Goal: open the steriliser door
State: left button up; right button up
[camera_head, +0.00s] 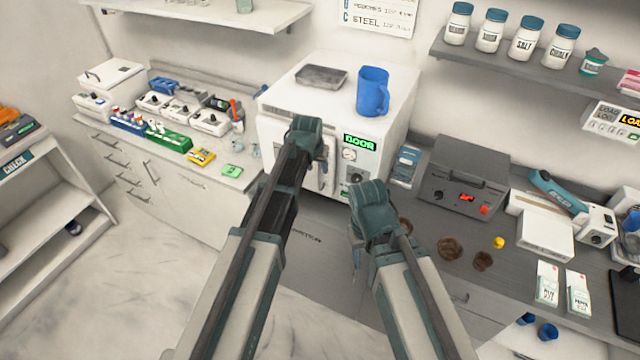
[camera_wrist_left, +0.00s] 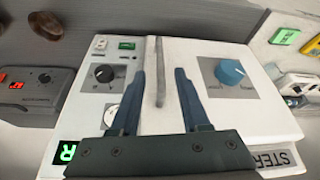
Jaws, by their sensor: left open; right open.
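The steriliser (camera_head: 292,97) is a white box on the counter, and its front door looks shut. A lit green DOOR display (camera_head: 359,142) is on its front, right of the door. In the left wrist view the door's grey bar handle (camera_wrist_left: 159,85) lies between the two fingers of my left gripper (camera_wrist_left: 160,74), which is open, with gaps on both sides. In the head view my left gripper (camera_head: 318,165) is at the door front, its fingers mostly hidden by its wrist. My right gripper (camera_head: 356,258) is open and empty, lower and right, in front of the counter.
A blue jug (camera_head: 372,92) and a metal tray (camera_head: 320,77) stand on the steriliser. A dark grey device (camera_head: 463,180) is to its right on the counter. Small boxes and a green rack (camera_head: 168,136) stand to the left. The floor in front is clear.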

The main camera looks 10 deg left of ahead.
pick_arm(q)
jog(key=b, duration=0.7)
send_near(320, 188)
jog(key=w+f, duration=0.4)
jog(key=shift+w+d+f, duration=0.15)
jog(key=shift+d+f, duration=0.05)
jog(key=shift+f, duration=0.2)
grip_shut()
dwell(0.5)
